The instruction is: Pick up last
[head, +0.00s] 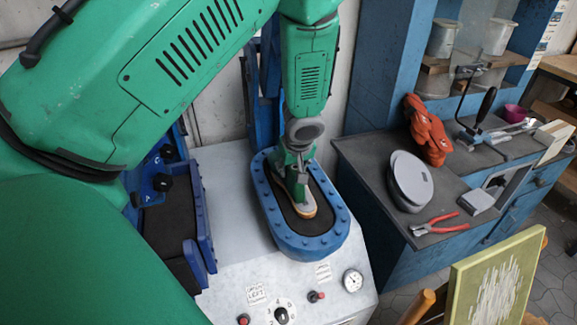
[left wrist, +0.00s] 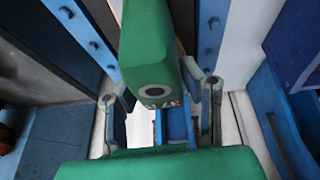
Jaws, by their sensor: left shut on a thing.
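The last (head: 292,187) is green with a pale tan sole edge. It stands in the dark bed of the blue oval press frame (head: 331,237) in the head view, toe toward the front. My left gripper (head: 300,172) comes down on it from above and is shut on its upper part. In the left wrist view the last (left wrist: 152,40) shows as a green block with a round hole, between the two grey fingers of the left gripper (left wrist: 160,97). Whether the sole touches the bed cannot be told. My right gripper is not in view.
Left of the frame is a second blue press station (head: 205,240). The white machine panel (head: 225,293) carries knobs and a gauge (head: 352,280). On the right bench lie orange gloves (head: 427,130), a grey oval piece (head: 411,181) and red pliers (head: 438,226). A framed picture (head: 493,285) is at the lower right.

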